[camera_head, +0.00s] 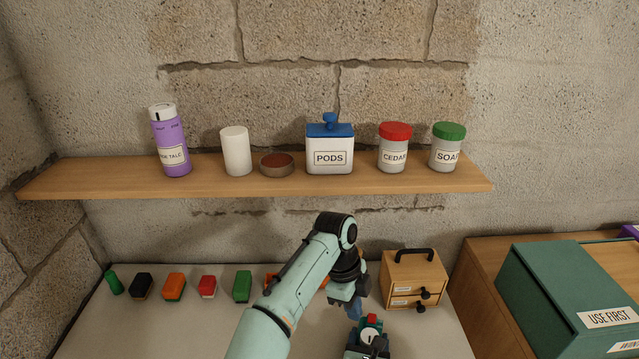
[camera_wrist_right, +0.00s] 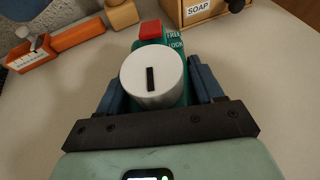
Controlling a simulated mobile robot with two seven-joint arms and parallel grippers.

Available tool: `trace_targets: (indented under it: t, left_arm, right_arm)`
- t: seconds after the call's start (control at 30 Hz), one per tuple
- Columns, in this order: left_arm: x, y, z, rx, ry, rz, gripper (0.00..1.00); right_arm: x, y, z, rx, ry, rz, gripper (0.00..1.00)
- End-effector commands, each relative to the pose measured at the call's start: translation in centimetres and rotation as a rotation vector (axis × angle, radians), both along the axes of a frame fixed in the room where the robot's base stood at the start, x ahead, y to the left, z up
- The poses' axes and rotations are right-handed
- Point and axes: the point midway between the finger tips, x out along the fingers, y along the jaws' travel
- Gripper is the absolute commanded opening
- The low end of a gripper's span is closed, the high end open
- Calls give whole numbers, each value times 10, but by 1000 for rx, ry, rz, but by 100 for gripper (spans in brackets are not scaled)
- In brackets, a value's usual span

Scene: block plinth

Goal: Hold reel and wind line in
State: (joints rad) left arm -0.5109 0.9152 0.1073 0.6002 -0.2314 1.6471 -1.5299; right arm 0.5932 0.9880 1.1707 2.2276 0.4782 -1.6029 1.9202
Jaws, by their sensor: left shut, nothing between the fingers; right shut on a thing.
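The reel is a green body with a red switch marked "FREE LOCK" and a round silver drum or cap with a dark slot (camera_wrist_right: 153,76). It also shows at the bottom of the head view (camera_head: 369,338). My right gripper (camera_wrist_right: 155,95) is shut on the reel, its blue fingers on either side of the green body. My left gripper (camera_head: 354,309) is shut and empty, pointing down just above and behind the reel in the head view. I cannot make out a line.
A small wooden drawer box (camera_head: 415,279) stands behind right. Several coloured items, including a green block (camera_head: 242,286), line the table's back left. A shelf (camera_head: 75,178) above holds jars and a PODS canister (camera_head: 330,157). A green box (camera_head: 560,295) is at right.

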Motion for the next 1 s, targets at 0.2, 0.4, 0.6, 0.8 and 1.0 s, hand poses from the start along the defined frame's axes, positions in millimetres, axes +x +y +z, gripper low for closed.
trace_targets:
  t: [0.2,0.4,0.6,0.8,1.0]
  left_arm:
    - [0,1,6,1,0,0,0]
    - [0,1,6,1,0,0,0]
    - [0,1,6,1,0,1,0]
    - [0,1,6,1,0,1,0]
    - [0,1,6,1,0,1,0]
  right_arm:
    - [0,0,1,0,-2,-1,32]
    - [0,0,1,0,-2,-1,32]
    - [0,0,1,-1,-2,-1,96]
    - [0,0,0,-1,-1,-1,96]
    - [-15,5,8,0,-2,3,96]
